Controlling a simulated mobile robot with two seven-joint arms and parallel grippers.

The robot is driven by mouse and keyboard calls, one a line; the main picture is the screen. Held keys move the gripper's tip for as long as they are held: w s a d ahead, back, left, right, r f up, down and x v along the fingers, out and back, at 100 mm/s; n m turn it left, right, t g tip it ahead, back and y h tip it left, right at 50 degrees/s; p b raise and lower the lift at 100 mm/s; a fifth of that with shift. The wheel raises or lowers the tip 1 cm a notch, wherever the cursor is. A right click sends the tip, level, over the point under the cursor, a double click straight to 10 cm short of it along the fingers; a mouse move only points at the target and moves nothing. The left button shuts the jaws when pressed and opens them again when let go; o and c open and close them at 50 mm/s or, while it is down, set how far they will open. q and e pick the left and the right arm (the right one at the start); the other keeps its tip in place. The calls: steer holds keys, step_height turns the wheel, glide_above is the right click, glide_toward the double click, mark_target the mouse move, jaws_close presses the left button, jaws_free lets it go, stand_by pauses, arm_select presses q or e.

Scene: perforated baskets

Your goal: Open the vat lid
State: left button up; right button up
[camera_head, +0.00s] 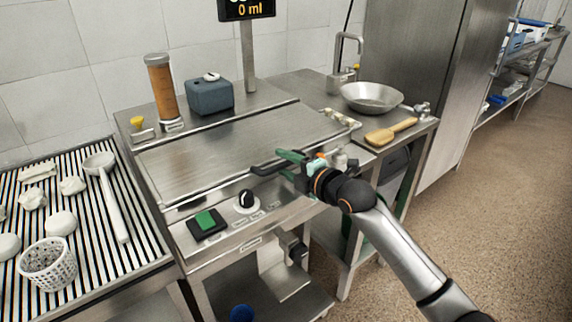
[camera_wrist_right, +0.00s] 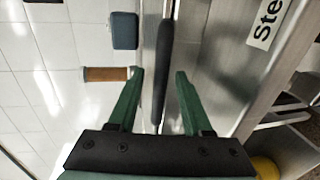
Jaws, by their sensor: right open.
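The vat lid (camera_head: 225,150) is a flat steel panel lying closed on the vat. Its black handle (camera_head: 263,170) sticks out at the lid's front edge, towards the right. My right gripper (camera_head: 284,162) is at the handle, with green fingers open. In the right wrist view the black handle bar (camera_wrist_right: 164,70) runs between the two spread fingers of my right gripper (camera_wrist_right: 158,86), with gaps on both sides. Part of the handle is hidden by the gripper in the head view. My left gripper is in neither view.
A blue-grey box (camera_head: 210,97) and an orange cylinder (camera_head: 162,90) stand behind the lid. A striped draining table (camera_head: 110,235) with a white perforated basket (camera_head: 48,264) is at left. A steel bowl (camera_head: 371,98) and wooden paddle (camera_head: 390,131) are on the right counter.

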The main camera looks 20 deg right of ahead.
jaws_close()
stand_by(0.3)
stand_by(1.1)
